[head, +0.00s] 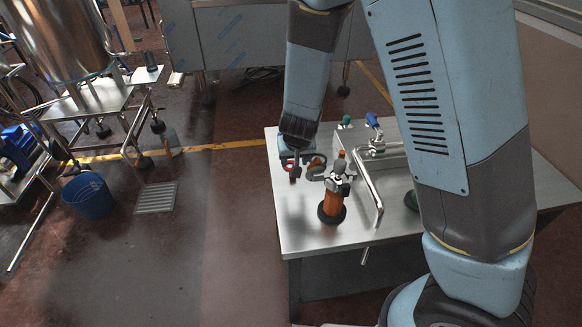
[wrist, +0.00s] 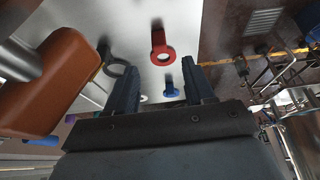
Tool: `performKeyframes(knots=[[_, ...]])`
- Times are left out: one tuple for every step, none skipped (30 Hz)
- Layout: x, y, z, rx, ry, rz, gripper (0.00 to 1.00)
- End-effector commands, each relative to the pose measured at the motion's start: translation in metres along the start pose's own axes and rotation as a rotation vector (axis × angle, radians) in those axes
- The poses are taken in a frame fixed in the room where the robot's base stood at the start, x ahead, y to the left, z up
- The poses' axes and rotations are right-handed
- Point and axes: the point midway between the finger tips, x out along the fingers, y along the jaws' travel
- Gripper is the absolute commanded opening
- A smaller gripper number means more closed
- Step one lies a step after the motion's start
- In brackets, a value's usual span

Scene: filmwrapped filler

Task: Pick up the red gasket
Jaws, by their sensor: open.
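In the head view my gripper (head: 294,157) hangs low over the table's left part. Only a small bit of the red gasket (head: 293,173) shows there, partly hidden by the gripper.
An orange-brown upright object (head: 331,207) with a metal top stands close to the right of the gripper. A bent steel pipe (head: 368,190) and valves stand farther right.

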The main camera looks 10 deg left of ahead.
Motion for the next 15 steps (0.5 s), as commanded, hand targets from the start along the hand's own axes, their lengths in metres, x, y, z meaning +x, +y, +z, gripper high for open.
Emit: performKeyframes(knots=[[0.003, 0.001, 0.0, 0.002, 0.0, 0.0, 0.53], [0.005, 0.001, 0.0, 0.001, 0.0, 0.002, 0.53], [0.008, 0.001, 0.0, 0.001, -0.001, 0.002, 0.53], [0.01, 0.001, 0.0, 0.001, -0.001, 0.002, 0.53], [0.012, 0.001, 0.0, 0.001, -0.002, 0.003, 0.53], [0.015, 0.001, 0.0, 0.0, -0.002, 0.003, 0.53], [0.017, 0.002, 0.0, 0.0, -0.001, 0.003, 0.53], [0.018, 0.002, 0.0, 0.0, -0.001, 0.003, 0.53], [0.021, 0.001, 0.0, 0.0, -0.001, 0.003, 0.53], [0.022, 0.001, 0.0, 0.0, -0.001, 0.002, 0.53], [0.024, 0.001, 0.0, 0.0, -0.001, 0.002, 0.53], [0.025, 0.001, 0.0, 0.0, -0.001, 0.002, 0.53], [0.027, 0.001, 0.0, 0.0, -0.001, 0.001, 0.53], [0.028, 0.001, 0.0, 0.0, 0.0, 0.001, 0.53], [0.029, 0.001, 0.0, 0.0, 0.0, 0.001, 0.53]])
